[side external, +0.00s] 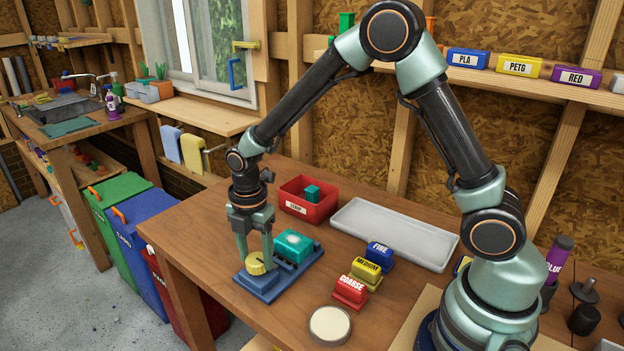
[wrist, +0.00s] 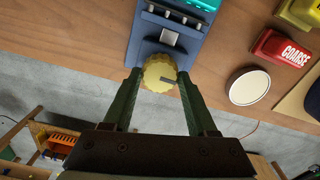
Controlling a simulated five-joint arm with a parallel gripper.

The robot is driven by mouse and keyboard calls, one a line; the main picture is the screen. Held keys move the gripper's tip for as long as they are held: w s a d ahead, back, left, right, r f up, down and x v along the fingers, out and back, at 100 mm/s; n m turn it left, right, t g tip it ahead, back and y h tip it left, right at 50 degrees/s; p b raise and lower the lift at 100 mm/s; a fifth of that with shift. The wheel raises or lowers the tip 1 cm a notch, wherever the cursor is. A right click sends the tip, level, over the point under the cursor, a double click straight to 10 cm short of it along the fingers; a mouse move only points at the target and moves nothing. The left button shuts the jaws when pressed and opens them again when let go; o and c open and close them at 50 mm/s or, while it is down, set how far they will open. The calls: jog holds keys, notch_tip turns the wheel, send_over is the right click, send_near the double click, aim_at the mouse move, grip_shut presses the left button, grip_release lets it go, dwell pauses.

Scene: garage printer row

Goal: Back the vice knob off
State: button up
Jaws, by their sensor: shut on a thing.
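The vice is a blue base (side external: 262,285) near the left front edge of the wooden bench, with a teal block (side external: 293,244) in its jaws. Its yellow round knob (side external: 255,266) is at the near end of the base. My gripper (side external: 256,258) points down over the knob, with one finger on either side. In the wrist view the knob (wrist: 160,71) sits between the two fingertips (wrist: 160,76), its dark pointer mark toward the right. My gripper is shut on the knob. The vice's blue body (wrist: 172,35) shows beyond it.
A red scrap bin (side external: 307,205) with a teal piece stands behind the vice. A white tray (side external: 395,234) lies at the back. Sanding blocks marked fine (side external: 380,254), medium (side external: 366,270) and coarse (side external: 350,290) stand to the right. A round cream-topped dish (side external: 330,325) is at the front.

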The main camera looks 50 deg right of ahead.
aim_at(257, 259)
jog(key=shift+r, duration=0.1)
jog(key=o, duration=1.4)
jog(key=shift+c, duration=0.2)
notch_tip(257, 259, up, 12)
jog(key=shift+r, duration=0.1)
